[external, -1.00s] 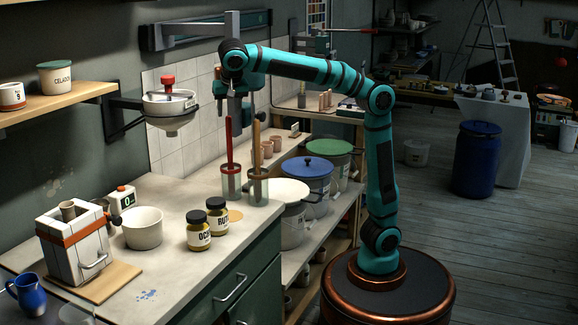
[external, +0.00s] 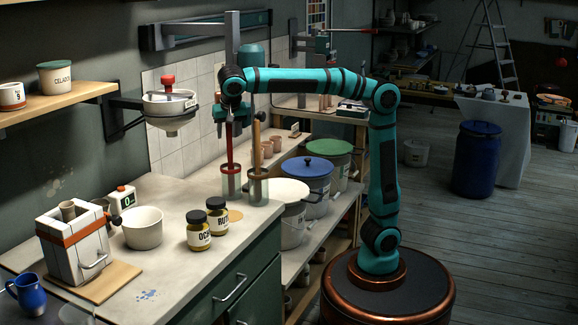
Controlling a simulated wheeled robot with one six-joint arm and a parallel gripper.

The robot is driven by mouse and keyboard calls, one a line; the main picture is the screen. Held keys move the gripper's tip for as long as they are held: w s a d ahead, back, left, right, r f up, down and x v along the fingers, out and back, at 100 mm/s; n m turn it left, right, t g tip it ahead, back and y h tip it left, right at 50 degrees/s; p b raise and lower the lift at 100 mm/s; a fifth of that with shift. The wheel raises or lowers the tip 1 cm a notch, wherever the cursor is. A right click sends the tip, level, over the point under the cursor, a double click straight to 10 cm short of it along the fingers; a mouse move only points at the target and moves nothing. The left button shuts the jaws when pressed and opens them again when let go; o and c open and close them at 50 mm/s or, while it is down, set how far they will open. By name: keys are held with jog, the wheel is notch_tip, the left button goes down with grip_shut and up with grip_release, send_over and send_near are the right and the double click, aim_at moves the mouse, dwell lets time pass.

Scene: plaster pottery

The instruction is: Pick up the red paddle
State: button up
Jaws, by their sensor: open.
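The red paddle (external: 229,145) stands upright in a clear holder (external: 231,185) with a red collar, near the back right corner of the counter. A second paddle with a wooden handle (external: 257,145) stands in a similar holder (external: 258,190) just to its right. My gripper (external: 230,127) points down at the top of the red paddle's handle, and its fingers hide the upper end. The jaws are open around or right beside the handle; I cannot tell exactly which.
Two dark-lidded jars (external: 217,215) and a white bowl (external: 142,228) stand on the counter (external: 190,274) in front. A white funnel-shaped vessel (external: 171,108) hangs on the wall to the left. Lidded buckets (external: 306,175) stand on the lower shelf to the right.

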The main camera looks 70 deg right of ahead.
grip_shut()
